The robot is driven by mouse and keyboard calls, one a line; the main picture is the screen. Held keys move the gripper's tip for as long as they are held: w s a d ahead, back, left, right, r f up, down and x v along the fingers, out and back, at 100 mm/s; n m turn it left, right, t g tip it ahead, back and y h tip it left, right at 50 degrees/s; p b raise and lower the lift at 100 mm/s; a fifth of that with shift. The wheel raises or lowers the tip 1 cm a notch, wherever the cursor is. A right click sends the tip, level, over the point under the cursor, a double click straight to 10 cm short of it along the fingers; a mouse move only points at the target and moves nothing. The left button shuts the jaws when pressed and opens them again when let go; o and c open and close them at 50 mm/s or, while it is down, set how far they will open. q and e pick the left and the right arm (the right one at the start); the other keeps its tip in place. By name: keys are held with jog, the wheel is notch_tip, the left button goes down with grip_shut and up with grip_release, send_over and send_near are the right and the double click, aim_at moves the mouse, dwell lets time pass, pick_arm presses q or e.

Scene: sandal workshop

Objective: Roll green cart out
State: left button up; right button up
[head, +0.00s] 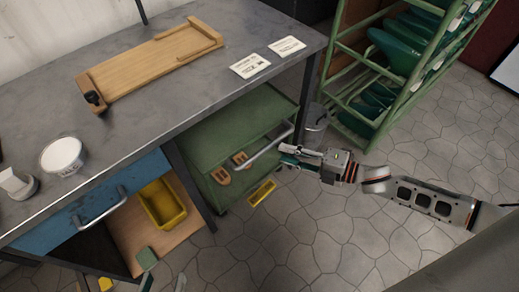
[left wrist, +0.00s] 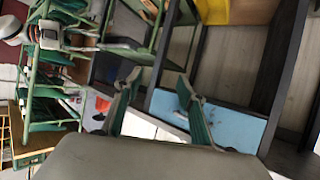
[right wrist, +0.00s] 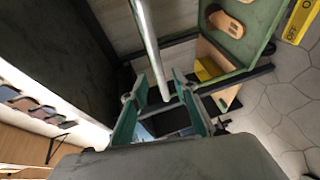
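My right gripper (head: 284,157) is close to this handle. In the right wrist view, the bar (right wrist: 147,40) runs between the two spread teal fingers, with a gap visible on each side. Contact cannot be told. In the left wrist view, my left gripper (left wrist: 160,78) is open and empty, with the blue drawer beyond it. Only teal parts at the head view's bottom edge may belong to it.
The grey workbench (head: 130,125) carries a wooden board, cards and a white tub. Below it are a blue drawer (head: 90,205) and a yellow bin (head: 163,204). A green rack (head: 345,85) stands right of the cart. A yellow plate (head: 262,193) lies before it. The stone floor (head: 320,240) in front is clear.

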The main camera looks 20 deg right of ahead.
aim_at(267, 146)
jog(key=b+x, duration=0.1)
jog(key=x, duration=0.6)
jog(key=shift+w+a, duration=0.15)
jog(key=shift+w, duration=0.05)
pick_arm(q)
jog(key=shift+s+d+f+n, duration=0.1)
jog(key=shift+d+n, duration=0.5)
jog(key=shift+d, duration=0.25)
pick_arm(e)
grip_shut()
